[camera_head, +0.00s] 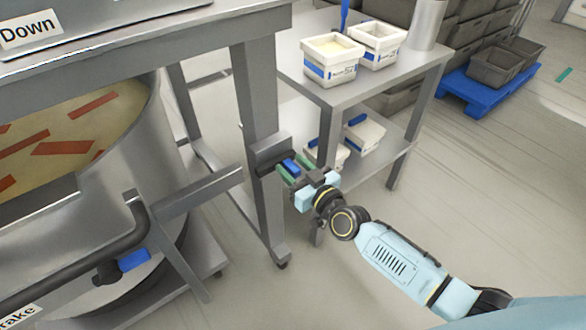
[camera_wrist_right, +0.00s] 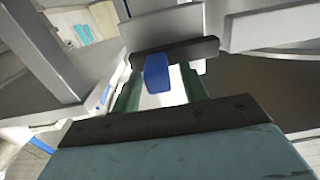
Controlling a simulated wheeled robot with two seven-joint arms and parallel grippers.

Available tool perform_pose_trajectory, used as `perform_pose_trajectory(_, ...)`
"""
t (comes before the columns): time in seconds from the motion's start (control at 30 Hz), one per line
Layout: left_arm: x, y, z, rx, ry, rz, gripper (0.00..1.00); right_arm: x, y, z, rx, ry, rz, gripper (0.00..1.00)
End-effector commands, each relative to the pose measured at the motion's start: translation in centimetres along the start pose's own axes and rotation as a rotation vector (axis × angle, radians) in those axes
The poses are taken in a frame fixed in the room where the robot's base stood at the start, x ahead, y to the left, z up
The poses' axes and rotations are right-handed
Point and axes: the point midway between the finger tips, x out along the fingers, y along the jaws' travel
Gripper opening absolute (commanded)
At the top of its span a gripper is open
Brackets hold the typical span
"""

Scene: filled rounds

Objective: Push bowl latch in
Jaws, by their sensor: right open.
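The bowl latch is a dark bar with a blue tab (camera_head: 291,167), mounted at a grey bracket (camera_head: 270,152) on the steel frame's leg. My right gripper (camera_head: 283,172) is open at the latch, with its green fingers on either side of the blue tab. In the right wrist view the blue tab (camera_wrist_right: 157,73) stands between the two green fingers (camera_wrist_right: 160,92); I cannot tell whether they touch it. The large steel bowl (camera_head: 140,130) holds a tan mix with reddish strips, and its side arm (camera_head: 200,188) reaches toward the bracket. My left gripper is not in view.
A steel table (camera_head: 330,92) with white tubs (camera_head: 332,57) stands right behind my gripper, with more tubs on its lower shelf. A blue pallet with grey crates (camera_head: 497,66) is at the back right. The floor at the right is clear.

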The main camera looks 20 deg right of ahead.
Motion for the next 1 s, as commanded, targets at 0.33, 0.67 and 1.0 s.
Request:
perform_pose_trajectory(0.33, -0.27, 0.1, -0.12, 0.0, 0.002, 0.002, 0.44, 0.36, -0.03, 0.0, 0.001, -0.001, 0.0, 0.42)
perform_pose_trajectory(0.67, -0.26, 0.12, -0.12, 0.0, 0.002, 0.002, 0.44, 0.34, -0.01, 0.0, 0.001, -0.001, 0.0, 0.0)
perform_pose_trajectory(1.0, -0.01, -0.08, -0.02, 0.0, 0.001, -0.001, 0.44, 0.05, 0.06, -0.07, 0.001, -0.002, 0.009, 0.0)
